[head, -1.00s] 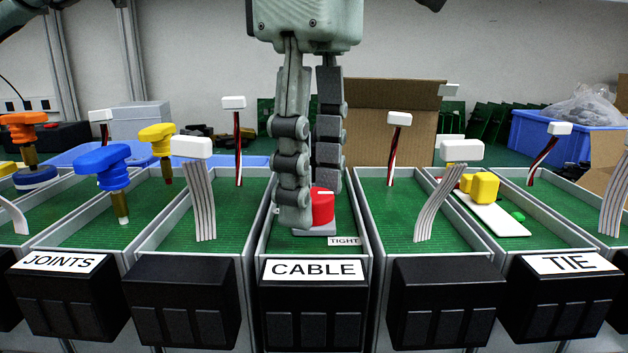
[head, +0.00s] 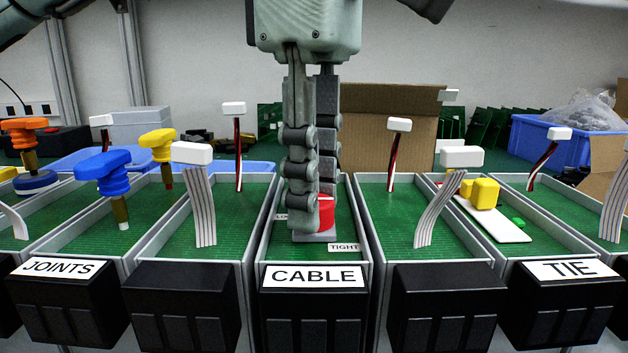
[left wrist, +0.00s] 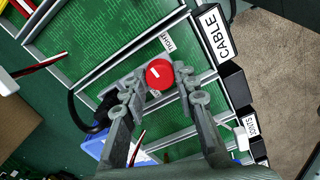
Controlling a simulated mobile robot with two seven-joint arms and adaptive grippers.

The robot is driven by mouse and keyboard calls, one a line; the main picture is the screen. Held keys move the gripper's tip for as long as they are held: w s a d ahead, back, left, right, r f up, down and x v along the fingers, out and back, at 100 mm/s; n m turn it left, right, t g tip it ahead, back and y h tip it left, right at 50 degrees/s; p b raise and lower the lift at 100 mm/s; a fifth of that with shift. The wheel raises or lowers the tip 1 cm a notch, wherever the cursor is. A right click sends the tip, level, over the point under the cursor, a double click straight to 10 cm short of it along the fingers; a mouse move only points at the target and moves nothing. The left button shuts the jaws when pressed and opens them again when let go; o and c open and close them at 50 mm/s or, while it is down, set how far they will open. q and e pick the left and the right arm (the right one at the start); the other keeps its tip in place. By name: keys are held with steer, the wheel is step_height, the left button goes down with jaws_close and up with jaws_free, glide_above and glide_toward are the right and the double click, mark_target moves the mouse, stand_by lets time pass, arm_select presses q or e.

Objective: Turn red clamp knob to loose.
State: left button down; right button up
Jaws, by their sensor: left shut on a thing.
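The red clamp knob (head: 326,213) is a short round cap with a white pointer line on top. It sits on a grey base in the middle bin, the one labelled CABLE. My left gripper (head: 314,206) reaches down from above, shut on the knob, and its near finger hides the knob's left part. In the left wrist view the knob (left wrist: 159,74) shows between the two fingertips. A TIGHT label (head: 343,247) lies in front of the base at the right. A second small label (head: 281,216) at the left is mostly hidden by the finger. My right gripper is out of view.
Bin dividers run close on both sides of my fingers. White-headed cables (head: 192,154) stand in neighbouring bins. Blue (head: 103,172) and yellow (head: 157,141) handled parts stand at left. A yellow block (head: 483,193) lies at right. A cardboard box (head: 390,125) stands behind.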

arm_select(q)
steer(key=shift+n, duration=0.3)
steer(key=n, duration=0.4)
steer(key=shift+n, duration=0.3)
steer(key=n, duration=0.3)
steer(key=shift+n, duration=0.3)
steer(key=n, duration=0.4)
steer(key=shift+n+b, duration=0.3)
steer(key=shift+n, duration=2.2)
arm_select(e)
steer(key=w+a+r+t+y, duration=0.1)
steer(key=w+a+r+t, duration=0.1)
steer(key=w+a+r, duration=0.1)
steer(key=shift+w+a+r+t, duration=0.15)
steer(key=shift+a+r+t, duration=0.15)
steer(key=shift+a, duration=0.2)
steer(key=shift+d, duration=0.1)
